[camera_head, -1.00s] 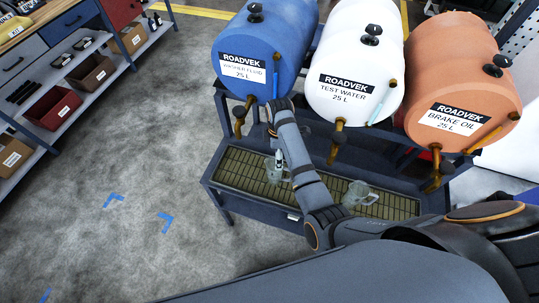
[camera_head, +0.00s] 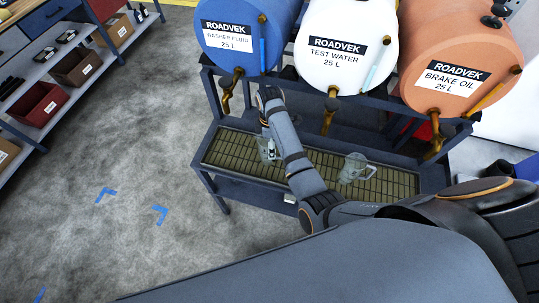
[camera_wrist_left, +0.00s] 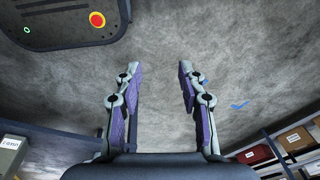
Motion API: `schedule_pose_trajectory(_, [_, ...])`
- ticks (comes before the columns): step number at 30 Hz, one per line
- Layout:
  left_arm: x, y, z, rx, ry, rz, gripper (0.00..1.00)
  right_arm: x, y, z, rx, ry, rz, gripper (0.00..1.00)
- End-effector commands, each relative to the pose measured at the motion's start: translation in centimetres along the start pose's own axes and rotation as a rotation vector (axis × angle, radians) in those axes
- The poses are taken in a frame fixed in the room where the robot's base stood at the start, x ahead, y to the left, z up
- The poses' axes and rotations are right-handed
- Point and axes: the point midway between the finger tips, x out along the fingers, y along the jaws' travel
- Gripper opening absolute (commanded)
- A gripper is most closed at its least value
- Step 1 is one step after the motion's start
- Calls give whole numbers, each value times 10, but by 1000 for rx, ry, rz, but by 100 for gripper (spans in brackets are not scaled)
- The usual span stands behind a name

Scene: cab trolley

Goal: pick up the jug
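One jug (camera_head: 357,169) is right of centre and stands free. My left gripper (camera_wrist_left: 160,75) shows in the left wrist view, open and empty over bare floor. It is not in the head view.
Blue (camera_head: 243,35), white (camera_head: 345,50) and orange (camera_head: 440,60) barrels with brass taps sit above the slatted tray (camera_head: 228,150). Shelves with bins (camera_head: 38,105) stand at the left. The grey floor between is clear, with blue corner marks (camera_head: 106,193).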

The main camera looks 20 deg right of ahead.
Motion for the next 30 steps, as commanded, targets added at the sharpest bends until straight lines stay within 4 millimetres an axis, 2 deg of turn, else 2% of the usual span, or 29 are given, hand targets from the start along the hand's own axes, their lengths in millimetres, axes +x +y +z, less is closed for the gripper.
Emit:
schedule_pose_trajectory(1, [22, 2, 16, 1, -20, 1, 40, 19, -1, -2, 0, 1, 0, 89])
schedule_pose_trajectory(3, [36, 4, 32, 2, -42, 1, 40, 29, -1, -2, 0, 1, 2, 89])
schedule_pose_trajectory(6, [49, 5, 43, 2, -55, 1, 40, 37, -1, -2, 0, 0, 1, 89])
schedule_pose_trajectory(10, [49, 4, 36, 2, -45, 1, 40, 35, 0, -2, 0, 0, 2, 89])
schedule_pose_trajectory(14, [48, 4, 18, 1, -18, 0, 40, 33, -1, -2, 0, 0, 1, 89])
schedule_pose_trajectory(18, [48, 4, 8, 0, -2, 0, 40, 33, -1, -2, 0, 0, 1, 73])
schedule_pose_trajectory(28, [48, 4, 20, 1, -21, 1, 40, 34, -1, -2, 0, -1, 0, 28])
schedule_pose_trajectory(30, [48, 4, 22, 1, -23, 1, 40, 33, -1, -2, 0, -1, 0, 28])
